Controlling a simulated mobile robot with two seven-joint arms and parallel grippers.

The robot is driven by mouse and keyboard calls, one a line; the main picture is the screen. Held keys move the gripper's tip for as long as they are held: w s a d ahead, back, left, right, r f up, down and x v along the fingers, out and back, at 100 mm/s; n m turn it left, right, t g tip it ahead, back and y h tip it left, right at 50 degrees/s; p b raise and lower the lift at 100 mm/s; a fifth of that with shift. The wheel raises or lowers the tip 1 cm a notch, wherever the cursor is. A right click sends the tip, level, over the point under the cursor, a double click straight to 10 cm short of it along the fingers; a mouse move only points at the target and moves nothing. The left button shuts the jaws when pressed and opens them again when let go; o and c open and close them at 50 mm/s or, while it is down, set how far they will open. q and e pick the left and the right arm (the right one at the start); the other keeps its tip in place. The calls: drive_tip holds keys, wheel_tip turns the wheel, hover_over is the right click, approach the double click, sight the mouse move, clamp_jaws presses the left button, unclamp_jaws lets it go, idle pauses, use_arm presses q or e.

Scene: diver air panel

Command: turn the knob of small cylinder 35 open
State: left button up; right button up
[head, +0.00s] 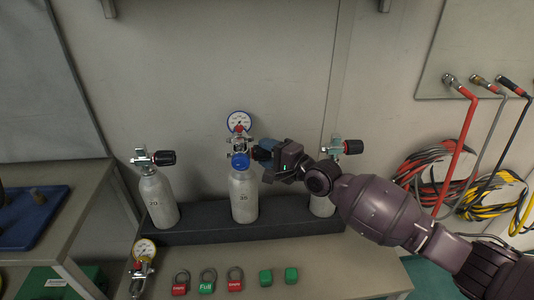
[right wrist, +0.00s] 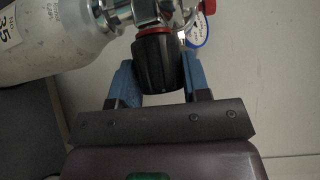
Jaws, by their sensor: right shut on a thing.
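Small cylinder 35 (head: 244,197) is the pale grey middle cylinder, upright in the dark rack, with a blue fitting and a gauge (head: 239,122) on its valve. It also shows tilted at the top left of the right wrist view (right wrist: 50,28). Its black knob with a red ring (right wrist: 155,60) points right from the valve. My right gripper (head: 262,153) is shut on this knob, its blue fingers on either side of it in the right wrist view. My left gripper is out of view.
Another cylinder (head: 158,200) stands left in the rack (head: 200,229); a third (head: 321,206) is partly behind my right arm. Hoses (head: 466,150) hang at right.

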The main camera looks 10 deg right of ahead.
drive_tip(key=shift+f+n+b, duration=0.4)
drive_tip(key=shift+f+b, duration=0.15)
drive_tip(key=shift+b, duration=0.2)
drive_tip(key=n+t+y+b, duration=0.1)
drive_tip(key=n+y+b, duration=0.1)
drive_tip(key=b, duration=0.1)
drive_tip(key=shift+w+f+t+b, duration=0.1)
drive_tip(key=shift+f+t+b, duration=0.05)
drive_tip(key=shift+t+b, duration=0.2)
drive_tip(key=shift+r+n+y+b, duration=0.25)
drive_tip(key=shift+n+y+b, duration=0.55)
drive_tip(key=shift+n+b, duration=0.15)
drive_tip(key=shift+r+n+t, duration=0.15)
drive_tip(key=shift+n+t, duration=0.1)
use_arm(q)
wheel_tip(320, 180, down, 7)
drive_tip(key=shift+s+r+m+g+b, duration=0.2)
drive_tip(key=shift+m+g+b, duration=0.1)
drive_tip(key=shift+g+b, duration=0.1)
use_arm(e)
drive_tip(key=shift+r+y, duration=0.2)
drive_tip(key=shift+y, duration=0.1)
drive_tip(key=o, duration=0.9)
drive_tip(key=shift+c, duration=0.2)
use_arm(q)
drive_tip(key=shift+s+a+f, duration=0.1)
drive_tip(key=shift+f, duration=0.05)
use_arm(e)
drive_tip(key=shift+o, duration=0.3)
drive_tip(key=shift+r, duration=0.1)
